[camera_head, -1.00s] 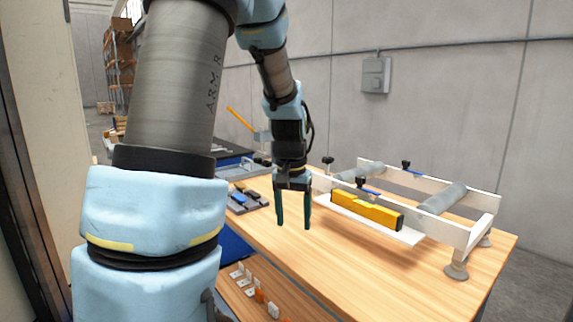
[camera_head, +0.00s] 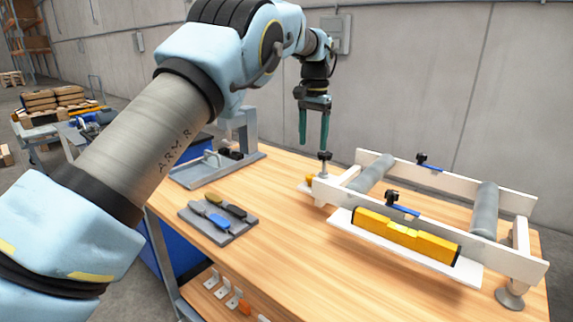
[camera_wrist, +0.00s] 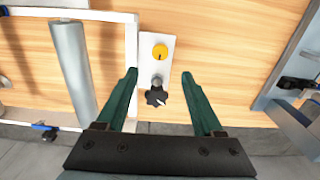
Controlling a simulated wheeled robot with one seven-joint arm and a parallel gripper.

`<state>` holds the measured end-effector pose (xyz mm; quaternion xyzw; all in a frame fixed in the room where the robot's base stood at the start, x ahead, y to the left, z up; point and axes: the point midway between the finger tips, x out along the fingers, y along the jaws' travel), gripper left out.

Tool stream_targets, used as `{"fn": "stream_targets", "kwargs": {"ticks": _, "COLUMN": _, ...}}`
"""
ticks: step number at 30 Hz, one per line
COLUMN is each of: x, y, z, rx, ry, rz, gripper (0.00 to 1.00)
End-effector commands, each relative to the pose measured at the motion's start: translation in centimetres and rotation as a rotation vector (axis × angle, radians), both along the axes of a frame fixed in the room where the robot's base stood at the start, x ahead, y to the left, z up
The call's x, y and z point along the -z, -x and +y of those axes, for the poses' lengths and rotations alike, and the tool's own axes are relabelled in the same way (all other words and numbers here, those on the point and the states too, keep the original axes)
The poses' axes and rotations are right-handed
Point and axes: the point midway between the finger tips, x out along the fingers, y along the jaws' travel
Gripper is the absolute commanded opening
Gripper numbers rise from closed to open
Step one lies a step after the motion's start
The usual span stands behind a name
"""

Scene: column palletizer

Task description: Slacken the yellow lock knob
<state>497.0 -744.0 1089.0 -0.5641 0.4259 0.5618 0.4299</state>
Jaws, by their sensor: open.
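The yellow lock knob (camera_wrist: 160,52) is a small round disc on a white plate (camera_wrist: 168,68) in the wrist view. In the head view it shows as a small yellow patch (camera_head: 309,180) by the left end of the white roller frame (camera_head: 375,224). A black star knob (camera_wrist: 156,97) on a metal stem stands on the same plate; it also shows in the head view (camera_head: 325,156). My gripper (camera_wrist: 159,74) is open and empty, pointing down. In the head view its fingers (camera_head: 313,145) hang by the black knob. In the wrist view the knobs show between and beyond them.
A grey tool tray (camera_head: 217,220) and a grey metal fixture (camera_head: 240,145) stand left on the wooden bench (camera_head: 290,250). The bench middle is clear.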

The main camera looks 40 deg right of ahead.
Motion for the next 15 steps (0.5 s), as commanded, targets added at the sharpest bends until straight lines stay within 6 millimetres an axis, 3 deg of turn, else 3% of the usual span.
{"fn": "stream_targets", "kwargs": {"ticks": 15, "x": 8.2, "y": -0.1, "z": 0.2, "rx": -0.003, "ry": -0.003, "rz": 0.0, "gripper": 0.69}}
